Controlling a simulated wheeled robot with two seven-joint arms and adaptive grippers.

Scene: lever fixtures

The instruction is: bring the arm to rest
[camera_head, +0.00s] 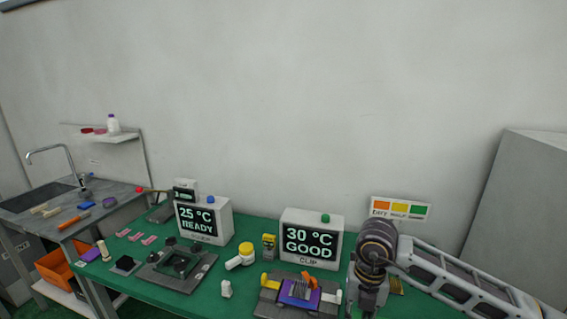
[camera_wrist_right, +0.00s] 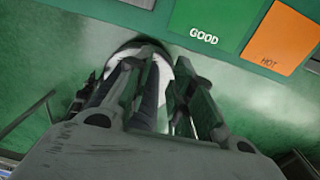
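My right arm (camera_head: 455,275) comes in from the right in the head view, over the right end of the green table (camera_head: 235,298). Its wrist hangs down beside the 30 °C GOOD monitor (camera_head: 309,240). My right gripper (camera_wrist_right: 153,75) shows in the wrist view with its fingers apart, pointing at the green surface. A white, rounded thing (camera_wrist_right: 160,47) shows behind and between the fingertips; I cannot tell what it is or whether the fingers touch it. In the head view the fingertips are hidden low in the picture. My left gripper is not in view.
A fixture with a purple block (camera_head: 299,292) and orange lever stands left of my wrist. A dark lever fixture (camera_head: 178,264), a 25 °C READY monitor (camera_head: 203,221) and a white-yellow part (camera_head: 241,256) stand farther left. A colour sign (camera_head: 400,208) is behind my arm.

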